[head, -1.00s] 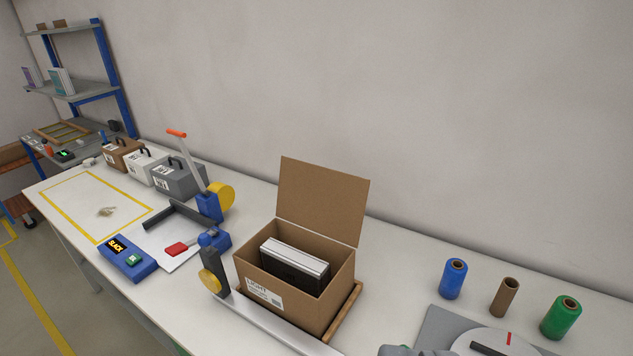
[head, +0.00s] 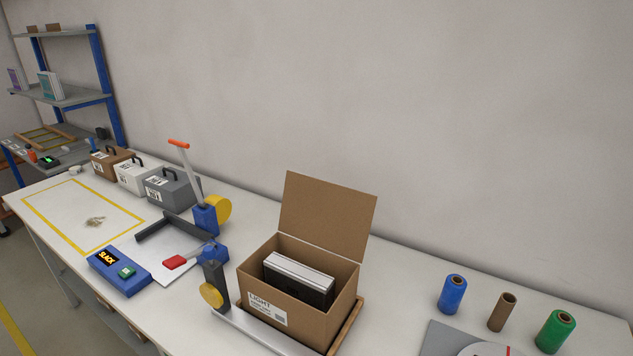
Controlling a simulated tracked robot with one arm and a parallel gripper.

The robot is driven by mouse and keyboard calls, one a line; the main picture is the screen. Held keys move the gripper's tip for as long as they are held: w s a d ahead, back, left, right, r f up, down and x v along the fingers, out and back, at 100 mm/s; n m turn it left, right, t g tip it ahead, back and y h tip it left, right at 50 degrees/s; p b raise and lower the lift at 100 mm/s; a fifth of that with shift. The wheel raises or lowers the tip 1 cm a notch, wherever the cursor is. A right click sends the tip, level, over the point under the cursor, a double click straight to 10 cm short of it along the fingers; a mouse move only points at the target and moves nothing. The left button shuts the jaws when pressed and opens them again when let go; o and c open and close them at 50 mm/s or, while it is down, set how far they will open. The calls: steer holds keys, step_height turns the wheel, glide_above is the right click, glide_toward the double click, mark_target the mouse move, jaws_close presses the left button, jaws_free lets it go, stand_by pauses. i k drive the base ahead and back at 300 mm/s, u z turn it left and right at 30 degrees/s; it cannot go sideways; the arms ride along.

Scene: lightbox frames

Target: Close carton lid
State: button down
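An open cardboard carton (head: 335,314) stands on a wooden tray (head: 350,329) on the white bench. Its lid (head: 326,217) stands up from the back edge, leaning slightly back toward the wall. Inside the carton is a dark block with white tops (head: 298,280), below the rim. A label reading "LIGHT" is on the carton's front. My gripper does not show in this view.
Blue (head: 452,294), brown (head: 502,312) and green (head: 555,331) spools stand to the right. Several boxes with handles (head: 173,189) line the wall at left. Bench behind the spools is clear.

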mark_target(331, 216)
steer(key=u, duration=0.05)
steer(key=i, duration=1)
steer(key=z, duration=0.05)
